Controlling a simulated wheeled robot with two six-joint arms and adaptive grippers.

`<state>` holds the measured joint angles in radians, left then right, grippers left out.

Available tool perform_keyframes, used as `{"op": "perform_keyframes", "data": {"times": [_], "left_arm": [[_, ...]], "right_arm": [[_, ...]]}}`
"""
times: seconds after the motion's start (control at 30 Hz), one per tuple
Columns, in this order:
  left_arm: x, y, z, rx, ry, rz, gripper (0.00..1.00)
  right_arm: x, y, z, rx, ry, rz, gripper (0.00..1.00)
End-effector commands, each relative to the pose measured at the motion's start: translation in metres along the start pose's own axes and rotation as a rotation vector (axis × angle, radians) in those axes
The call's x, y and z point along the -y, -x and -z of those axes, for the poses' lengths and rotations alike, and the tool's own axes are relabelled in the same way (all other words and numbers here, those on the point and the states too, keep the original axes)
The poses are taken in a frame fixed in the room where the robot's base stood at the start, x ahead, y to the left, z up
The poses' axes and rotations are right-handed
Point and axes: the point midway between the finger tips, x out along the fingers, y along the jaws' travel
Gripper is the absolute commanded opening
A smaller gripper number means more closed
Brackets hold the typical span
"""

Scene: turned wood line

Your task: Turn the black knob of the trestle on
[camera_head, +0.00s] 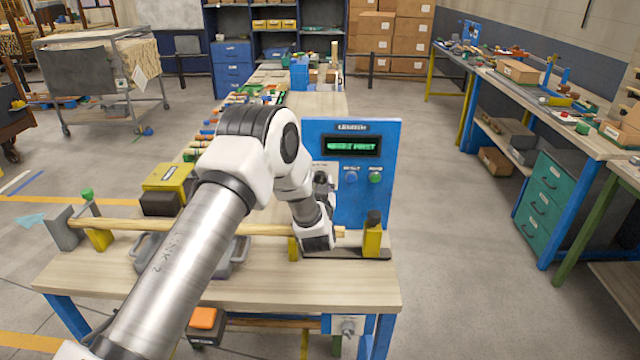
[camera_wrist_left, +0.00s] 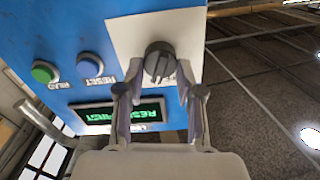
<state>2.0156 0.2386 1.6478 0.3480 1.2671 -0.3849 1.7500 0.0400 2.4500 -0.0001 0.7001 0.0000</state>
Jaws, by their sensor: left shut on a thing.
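The black knob (camera_wrist_left: 158,60) sits on a white plate (camera_wrist_left: 125,35) on the face of the blue panel (camera_head: 379,190). In the wrist view its ridge points down toward my palm. My left gripper (camera_wrist_left: 158,82) has its two fingers on either side of the knob and is shut on it. The panel's display (camera_head: 352,146) shows green text that seems to read "RESET FIRST". My right gripper is not in view.
Beside the knob are a blue button (camera_head: 351,177) and a green button (camera_head: 376,178). A wooden rod (camera_head: 140,226) lies across supports on the table (camera_head: 330,290), under my arm. A yellow-and-black box (camera_head: 168,180) stands left. The floor right of the table is free.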

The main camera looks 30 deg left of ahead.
Motion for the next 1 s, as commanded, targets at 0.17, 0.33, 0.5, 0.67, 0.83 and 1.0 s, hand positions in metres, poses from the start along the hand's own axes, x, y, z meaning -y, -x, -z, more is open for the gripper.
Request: {"op": "perform_keyframes", "data": {"times": [0.17, 0.33, 0.5, 0.67, 0.83, 1.0], "left_arm": [[0.0, -0.001, 0.002, -0.005, -0.013, 0.002, 0.02], [0.0, -0.001, 0.002, -0.004, -0.014, 0.002, 0.02], [0.001, -0.001, 0.002, -0.004, -0.014, 0.002, 0.51], [0.0, -0.001, 0.001, -0.002, -0.014, 0.001, 0.61], [0.0, 0.0, 0.001, -0.001, -0.014, 0.001, 0.61], [0.0, 0.017, -0.001, 0.002, -0.016, 0.0, 0.61]], "right_arm": [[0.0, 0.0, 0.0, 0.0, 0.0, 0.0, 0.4], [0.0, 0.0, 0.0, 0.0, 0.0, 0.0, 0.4], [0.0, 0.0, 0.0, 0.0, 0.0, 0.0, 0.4], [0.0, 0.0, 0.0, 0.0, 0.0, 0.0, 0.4], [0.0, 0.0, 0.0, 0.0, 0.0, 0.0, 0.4], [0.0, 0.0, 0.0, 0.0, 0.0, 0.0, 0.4]]}}
